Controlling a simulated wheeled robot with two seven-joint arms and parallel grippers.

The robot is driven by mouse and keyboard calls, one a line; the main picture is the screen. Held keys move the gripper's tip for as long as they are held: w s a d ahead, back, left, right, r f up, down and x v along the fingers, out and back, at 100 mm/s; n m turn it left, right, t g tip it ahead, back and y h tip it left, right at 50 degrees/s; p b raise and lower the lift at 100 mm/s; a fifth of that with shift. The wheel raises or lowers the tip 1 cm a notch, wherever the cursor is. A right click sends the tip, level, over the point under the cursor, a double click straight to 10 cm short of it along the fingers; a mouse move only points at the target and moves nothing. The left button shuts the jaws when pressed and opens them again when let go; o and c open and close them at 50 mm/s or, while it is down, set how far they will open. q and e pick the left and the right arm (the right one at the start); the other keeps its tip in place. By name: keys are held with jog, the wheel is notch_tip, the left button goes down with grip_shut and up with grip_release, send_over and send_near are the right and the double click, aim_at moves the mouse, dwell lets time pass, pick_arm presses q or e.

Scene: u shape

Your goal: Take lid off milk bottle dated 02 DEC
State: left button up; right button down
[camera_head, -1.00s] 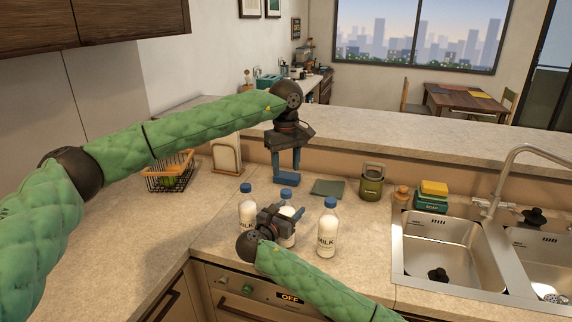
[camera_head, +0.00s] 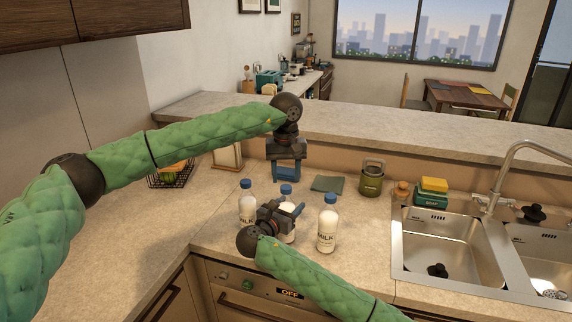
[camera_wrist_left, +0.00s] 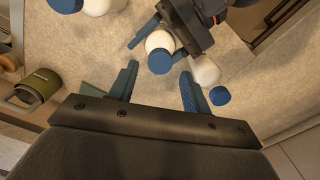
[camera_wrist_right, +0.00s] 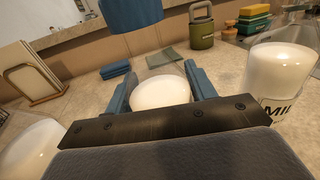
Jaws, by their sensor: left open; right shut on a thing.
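Three milk bottles with blue caps stand on the counter: a left bottle (camera_head: 247,207), a middle bottle (camera_head: 287,206) and a right bottle (camera_head: 327,232). Their dates are not readable. My right gripper (camera_head: 283,215) is shut around the body of the middle bottle; its milk shows between the fingers in the right wrist view (camera_wrist_right: 160,93), with its blue cap (camera_wrist_right: 130,14) above. My left gripper (camera_head: 287,172) is open and empty, above and behind the middle bottle. In the left wrist view, that blue cap (camera_wrist_left: 160,61) lies ahead of and between its fingers.
A green canister (camera_head: 371,181), a grey-green cloth (camera_head: 327,184) and sponges (camera_head: 433,187) sit behind the bottles. A steel sink (camera_head: 440,250) is at the right. A wire basket (camera_head: 172,178) and a wooden rack (camera_head: 228,157) stand at the back left. The left counter is clear.

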aim_at(286, 187)
pick_arm(q)
jog(key=shift+f, duration=1.8)
jog(key=shift+c, duration=0.2)
